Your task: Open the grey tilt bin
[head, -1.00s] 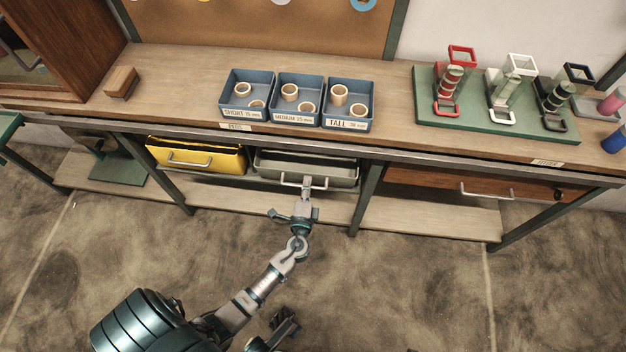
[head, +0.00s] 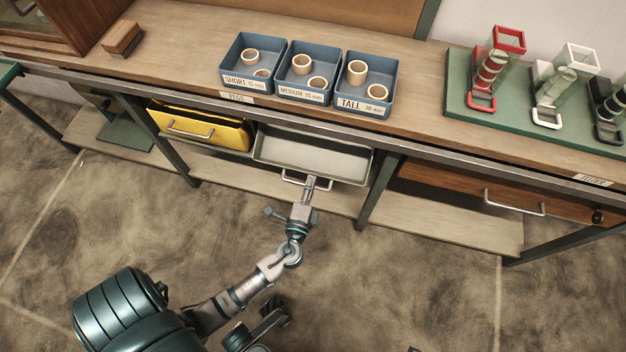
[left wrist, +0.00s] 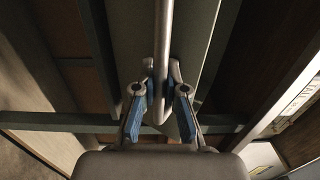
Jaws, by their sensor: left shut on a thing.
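The grey tilt bin (head: 312,153) hangs under the bench, right of the yellow bin. It is tilted out toward me, and its pale inside shows from above. My left gripper (head: 309,186) is at the bin's front and shut on its metal bar handle (head: 292,180). In the left wrist view the handle (left wrist: 163,40) runs between the two blue-padded fingers of the gripper (left wrist: 168,95). Part of the handle is hidden by the gripper. A dark gripper part of mine (head: 262,328) shows low in the head view; its fingers are unclear.
The yellow bin (head: 200,128) sits left of the grey one. A wooden drawer (head: 470,190) is to the right, past a table leg (head: 378,190). A lower shelf (head: 235,186) runs below. Blue trays (head: 252,75) of rings stand on the bench top. The floor in front is clear.

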